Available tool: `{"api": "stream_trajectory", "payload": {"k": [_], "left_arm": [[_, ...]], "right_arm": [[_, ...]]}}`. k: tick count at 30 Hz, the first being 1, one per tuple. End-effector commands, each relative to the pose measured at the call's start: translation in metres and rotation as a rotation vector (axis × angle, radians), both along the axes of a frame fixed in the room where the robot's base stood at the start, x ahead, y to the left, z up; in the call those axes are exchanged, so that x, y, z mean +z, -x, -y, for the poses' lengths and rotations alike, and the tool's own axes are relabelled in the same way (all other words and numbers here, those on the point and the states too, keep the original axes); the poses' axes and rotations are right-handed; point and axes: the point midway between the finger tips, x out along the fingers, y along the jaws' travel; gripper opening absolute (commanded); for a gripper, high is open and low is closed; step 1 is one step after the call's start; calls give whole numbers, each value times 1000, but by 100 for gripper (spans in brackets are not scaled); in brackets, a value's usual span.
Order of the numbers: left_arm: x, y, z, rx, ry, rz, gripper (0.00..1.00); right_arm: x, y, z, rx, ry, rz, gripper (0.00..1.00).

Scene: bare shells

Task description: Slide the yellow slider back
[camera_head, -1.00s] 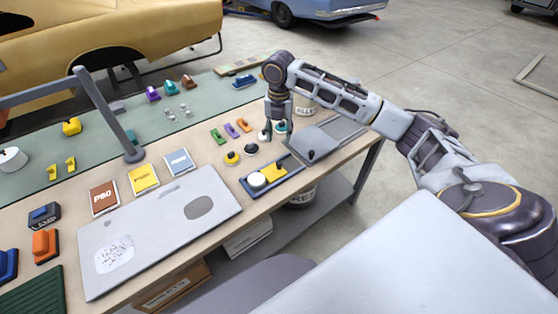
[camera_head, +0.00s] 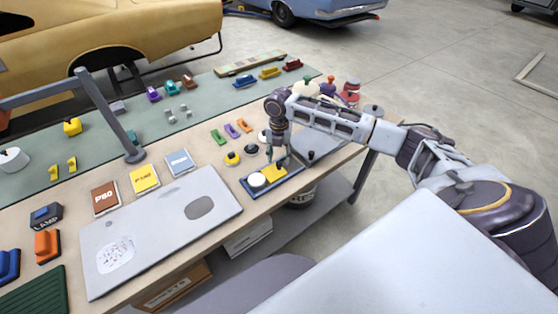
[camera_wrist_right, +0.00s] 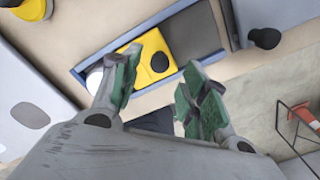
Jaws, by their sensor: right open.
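The yellow slider (camera_head: 273,173) sits in a blue-edged track on the near right part of the workbench, beside a round white knob (camera_head: 257,180). In the right wrist view the slider (camera_wrist_right: 148,50) is a yellow block with a black knob on top, and a dark grey part of the track (camera_wrist_right: 194,33) lies bare to its right. My right gripper (camera_head: 277,156) is over the slider, pointing down. Its green-padded fingers (camera_wrist_right: 162,62) are open, with the slider's black knob between the tips in that view. Contact cannot be told. My left gripper is out of view.
A grey panel (camera_head: 322,143) with a black knob is to the right. A grey post (camera_head: 105,115) stands farther left.

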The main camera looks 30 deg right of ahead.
Motion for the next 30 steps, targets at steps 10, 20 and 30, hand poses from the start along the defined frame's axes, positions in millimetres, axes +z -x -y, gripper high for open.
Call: {"api": "stream_trajectory", "payload": {"k": [10, 20, 30], "left_arm": [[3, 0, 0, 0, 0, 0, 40], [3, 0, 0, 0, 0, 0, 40], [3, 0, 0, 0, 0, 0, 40]], "right_arm": [[-32, 0, 0, 1, 0, -1, 44], [-36, 0, 0, 1, 1, 1, 44], [-36, 0, 0, 1, 1, 1, 8]]}}
